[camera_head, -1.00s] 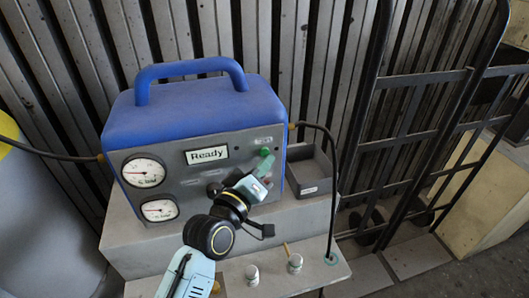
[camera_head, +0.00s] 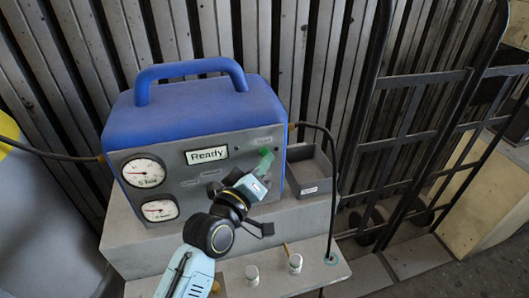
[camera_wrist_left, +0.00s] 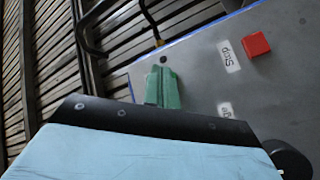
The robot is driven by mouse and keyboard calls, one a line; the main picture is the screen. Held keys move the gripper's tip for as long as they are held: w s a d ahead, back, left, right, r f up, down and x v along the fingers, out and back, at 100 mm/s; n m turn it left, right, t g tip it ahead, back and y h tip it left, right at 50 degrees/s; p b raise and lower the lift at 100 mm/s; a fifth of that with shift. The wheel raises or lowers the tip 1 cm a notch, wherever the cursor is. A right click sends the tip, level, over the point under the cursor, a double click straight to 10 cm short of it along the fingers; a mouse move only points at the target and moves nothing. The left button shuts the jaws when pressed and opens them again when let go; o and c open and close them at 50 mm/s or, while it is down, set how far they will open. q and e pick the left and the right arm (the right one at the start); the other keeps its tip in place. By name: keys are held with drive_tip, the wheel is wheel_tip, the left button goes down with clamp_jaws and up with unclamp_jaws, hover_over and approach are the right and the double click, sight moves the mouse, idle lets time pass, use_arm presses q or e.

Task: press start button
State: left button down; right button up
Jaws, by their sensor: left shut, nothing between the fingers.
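My left gripper (camera_head: 266,156) is at the panel's upper right, below a small label (camera_head: 264,140). Its green fingers are shut and empty in the left wrist view (camera_wrist_left: 163,86), close to the panel; I cannot tell whether they touch it. A red button (camera_wrist_left: 256,44) beside a "Stop" label (camera_wrist_left: 228,56) shows there too. I make out no start button; the fingers may hide it. My right gripper is not in view.
Two round gauges (camera_head: 144,172) sit at the panel's left. An open grey bin (camera_head: 310,170) stands right of the housing. A black cable (camera_head: 334,170) hangs beside it. A dark hand-truck frame (camera_head: 400,130) is at the right.

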use_arm(q)
drive_tip(key=shift+w+a, duration=0.1)
drive_tip(key=shift+w, duration=0.2)
idle(0.4)
drive_tip(key=shift+s+p, duration=0.45)
drive_tip(key=shift+p, duration=0.05)
drive_tip(key=shift+s, duration=0.1)
drive_tip(key=s+p, duration=0.1)
drive_tip(key=s+d+p, duration=0.1)
drive_tip(key=s, duration=0.1)
drive_tip(key=s+d+p, duration=0.1)
drive_tip(key=s, duration=0.1)
drive_tip(key=shift+s, duration=0.25)
